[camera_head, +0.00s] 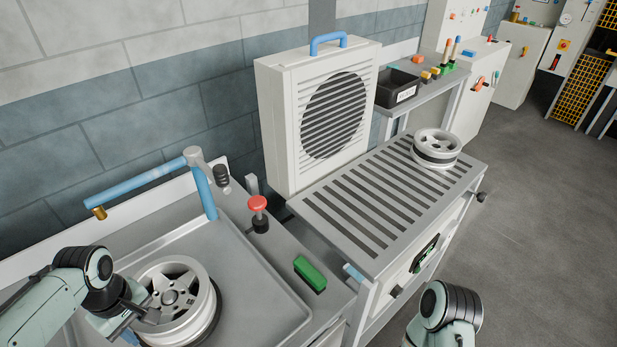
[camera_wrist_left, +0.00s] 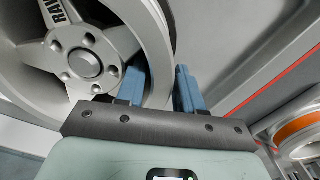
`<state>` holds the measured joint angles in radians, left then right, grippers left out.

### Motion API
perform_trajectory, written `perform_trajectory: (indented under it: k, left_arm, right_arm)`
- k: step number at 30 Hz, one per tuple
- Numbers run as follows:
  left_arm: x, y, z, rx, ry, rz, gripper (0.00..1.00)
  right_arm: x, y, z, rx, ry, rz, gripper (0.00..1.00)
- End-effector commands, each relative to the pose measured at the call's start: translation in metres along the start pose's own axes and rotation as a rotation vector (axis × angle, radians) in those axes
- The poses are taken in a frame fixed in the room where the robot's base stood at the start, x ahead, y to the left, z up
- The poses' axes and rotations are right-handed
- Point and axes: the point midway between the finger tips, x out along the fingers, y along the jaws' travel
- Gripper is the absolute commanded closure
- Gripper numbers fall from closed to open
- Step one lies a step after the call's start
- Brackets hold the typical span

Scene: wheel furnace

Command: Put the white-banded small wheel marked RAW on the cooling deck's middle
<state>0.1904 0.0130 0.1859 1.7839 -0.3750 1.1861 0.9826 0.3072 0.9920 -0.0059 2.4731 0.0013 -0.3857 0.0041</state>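A grey spoked wheel (camera_head: 180,292) lies in the metal basin at the lower left. In the left wrist view the wheel (camera_wrist_left: 85,62) fills the left side, with RAW lettering on a spoke; its band colour is not clear. My left gripper (camera_head: 136,327) is at the wheel's near left side. In the wrist view its blue fingers (camera_wrist_left: 160,88) straddle the rim, one inside and one outside; whether they press on it is unclear. The slatted cooling deck (camera_head: 345,215) is right of the basin. Its middle is bare. My right gripper is out of view.
Another wheel (camera_head: 435,148), with a dark band, sits at the deck's far right end. A white fan box (camera_head: 277,125) stands behind the deck. A red knob (camera_head: 258,204), a green block (camera_head: 310,273) and a blue pipe (camera_head: 140,181) border the basin. An orange-banded wheel (camera_wrist_left: 298,132) shows in the wrist view.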

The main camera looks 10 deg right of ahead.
Motion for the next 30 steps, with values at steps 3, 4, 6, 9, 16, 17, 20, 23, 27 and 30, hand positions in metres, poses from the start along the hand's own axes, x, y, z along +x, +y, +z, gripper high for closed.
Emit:
perform_trajectory:
  k: [3, 4, 6, 9, 16, 17, 20, 23, 27, 30]
  left_arm:
    - [-0.001, 0.000, 0.000, 0.000, 0.000, 0.000, 0.64]
    - [-0.001, 0.000, 0.000, 0.000, 0.000, 0.000, 0.67]
    - [-0.001, 0.000, 0.000, 0.000, 0.000, 0.000, 0.90]
    - [-0.001, 0.000, 0.000, 0.000, 0.000, 0.000, 1.00]
    - [-0.004, 0.001, 0.000, 0.000, 0.003, 0.005, 1.00]
    - [-0.005, 0.001, 0.000, 0.000, 0.003, 0.005, 1.00]
    - [-0.010, 0.001, -0.001, 0.000, 0.003, 0.005, 1.00]
    - [-0.014, 0.001, -0.001, 0.000, 0.003, 0.005, 1.00]
    - [-0.021, 0.001, -0.001, 0.000, 0.003, 0.005, 1.00]
    - [-0.025, 0.001, -0.001, 0.000, 0.003, 0.005, 1.00]
  right_arm:
    - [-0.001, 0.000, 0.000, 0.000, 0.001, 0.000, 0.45]
    - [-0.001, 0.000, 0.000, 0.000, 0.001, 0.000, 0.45]
    - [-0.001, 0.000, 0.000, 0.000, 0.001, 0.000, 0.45]
    - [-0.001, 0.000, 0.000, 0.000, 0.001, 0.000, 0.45]
    - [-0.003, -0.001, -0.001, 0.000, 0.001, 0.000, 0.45]
    - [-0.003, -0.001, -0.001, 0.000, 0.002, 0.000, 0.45]
    - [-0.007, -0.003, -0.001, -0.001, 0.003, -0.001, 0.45]
    - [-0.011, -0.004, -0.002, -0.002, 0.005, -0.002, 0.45]
    - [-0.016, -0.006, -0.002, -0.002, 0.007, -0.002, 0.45]
    - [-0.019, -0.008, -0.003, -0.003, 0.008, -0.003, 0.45]
